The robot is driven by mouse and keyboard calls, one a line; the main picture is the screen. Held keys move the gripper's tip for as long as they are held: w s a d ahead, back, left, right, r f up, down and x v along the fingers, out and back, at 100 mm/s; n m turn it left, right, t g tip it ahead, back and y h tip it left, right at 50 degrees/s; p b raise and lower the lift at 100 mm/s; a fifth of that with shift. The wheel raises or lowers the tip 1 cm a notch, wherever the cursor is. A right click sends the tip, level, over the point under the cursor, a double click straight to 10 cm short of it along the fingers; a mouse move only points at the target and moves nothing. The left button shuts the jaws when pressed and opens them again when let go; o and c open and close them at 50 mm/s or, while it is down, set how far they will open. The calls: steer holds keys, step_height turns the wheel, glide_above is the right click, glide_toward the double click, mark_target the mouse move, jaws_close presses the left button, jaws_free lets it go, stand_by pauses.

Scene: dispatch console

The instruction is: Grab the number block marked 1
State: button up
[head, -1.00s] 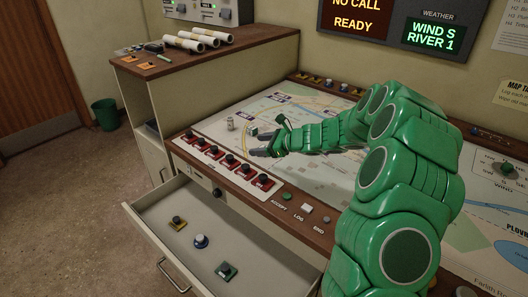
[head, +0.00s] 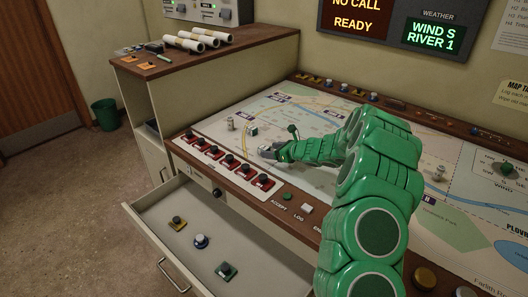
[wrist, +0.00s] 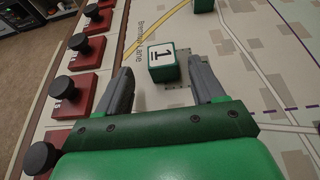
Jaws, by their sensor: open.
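The number block marked 1 (wrist: 163,62) is a green cube with a white top face and a black 1, in the wrist view. It stands on the map surface between and slightly beyond the tips of my open gripper (wrist: 163,78). There is a gap on both sides of it. In the head view my gripper (head: 264,150) is low over the map, pointing left, and I cannot make out the marked block clearly there. A second green block (head: 252,131) stands just beyond my gripper; a green block (wrist: 203,4) shows at the wrist view's top edge.
A row of black-knobbed switches on red bases (head: 230,160) lines the map's near edge, left of my gripper in the wrist view. A small pale cylinder (head: 230,123) stands further left. An open drawer (head: 172,249) holds several buttons below.

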mark_target(268, 149)
steer(key=shift+x, duration=2.3)
steer(key=shift+w+d, duration=0.1)
steer(key=shift+d, duration=0.05)
steer(key=shift+c, duration=0.5)
steer(key=c, duration=0.9)
